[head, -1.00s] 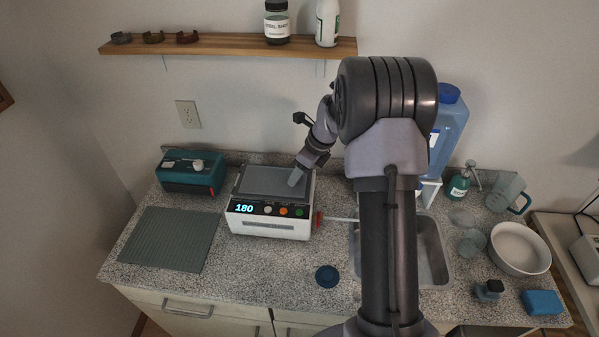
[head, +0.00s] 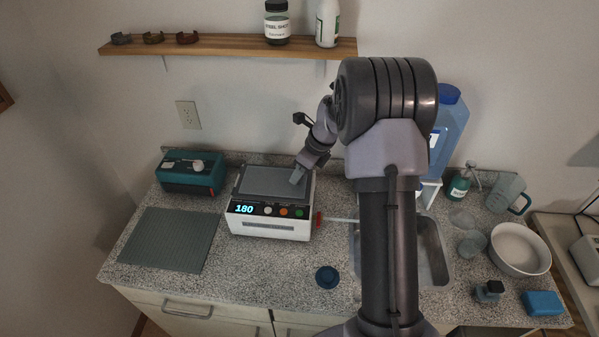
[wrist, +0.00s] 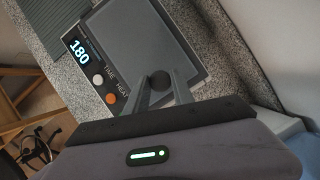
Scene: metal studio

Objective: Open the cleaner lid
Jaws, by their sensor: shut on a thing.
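The cleaner (head: 270,227) is a white box with a lit display reading 180 and coloured buttons on its front. Its flat grey lid (head: 262,180) lies shut on top; the lid also fills the upper middle of the wrist view (wrist: 132,38). A dark round knob (wrist: 160,79) sits on the lid near its right side. My gripper (head: 297,178) is down at the right part of the lid. In the wrist view its two fingers (wrist: 157,70) are on either side of the knob, shut on it. The knob is hidden by the fingers in the head view.
A teal device (head: 190,172) stands left of the cleaner, with a ribbed mat (head: 170,240) in front of it. A sink (head: 433,255) lies to the right, behind my arm. A small blue round object (head: 327,276) is on the counter in front. A wall shelf (head: 220,44) hangs above.

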